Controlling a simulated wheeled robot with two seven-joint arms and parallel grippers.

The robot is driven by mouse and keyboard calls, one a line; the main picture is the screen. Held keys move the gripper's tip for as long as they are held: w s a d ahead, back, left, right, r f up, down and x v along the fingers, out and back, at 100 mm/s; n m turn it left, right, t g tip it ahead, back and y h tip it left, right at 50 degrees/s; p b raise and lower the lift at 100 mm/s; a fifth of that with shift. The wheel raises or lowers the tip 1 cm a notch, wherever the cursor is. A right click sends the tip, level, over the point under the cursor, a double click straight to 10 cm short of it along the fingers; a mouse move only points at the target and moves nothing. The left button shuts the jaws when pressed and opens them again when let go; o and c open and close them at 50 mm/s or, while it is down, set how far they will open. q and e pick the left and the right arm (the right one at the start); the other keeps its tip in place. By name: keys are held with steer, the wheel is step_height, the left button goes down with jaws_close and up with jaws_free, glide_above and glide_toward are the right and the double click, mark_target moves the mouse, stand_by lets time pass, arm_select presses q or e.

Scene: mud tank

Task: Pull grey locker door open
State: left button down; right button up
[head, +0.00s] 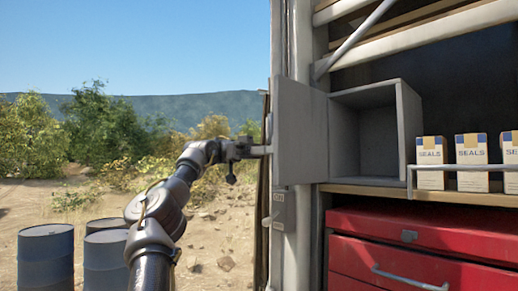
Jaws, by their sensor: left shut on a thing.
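The grey locker (409,125) stands on a shelf, and its inside shows as an empty grey box. Its grey door (300,133) stands open, swung out to the left of the opening. My left gripper (262,150) is at the door's outer left edge, shut on the door handle (269,129). The fingertips and the handle are small here, and the exact grip is hard to make out. My right gripper is not in view.
Several SEALS boxes (431,160) stand right of the locker behind a metal rail (460,167). A red drawer cabinet (420,240) is below the shelf. A pale upright post (299,235) stands behind the door. Blue barrels (46,258) stand on open ground at left.

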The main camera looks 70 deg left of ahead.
arm_select(q)
steer(key=shift+w+a+g+h, duration=0.2)
steer(key=shift+a+g+h, duration=0.1)
steer(key=shift+a+g, duration=0.15)
steer(key=shift+a+m, duration=0.1)
steer(key=shift+m, duration=0.2)
steer(key=c, duration=1.9)
jaws_free()
steer(key=o, duration=0.4)
steer(key=shift+w+d+f, duration=0.15)
steer(key=shift+w+d, duration=0.05)
steer(key=shift+w, duration=0.5)
steer(key=shift+s+a, duration=0.2)
steer(key=shift+a, duration=0.05)
steer(key=shift+d, duration=0.1)
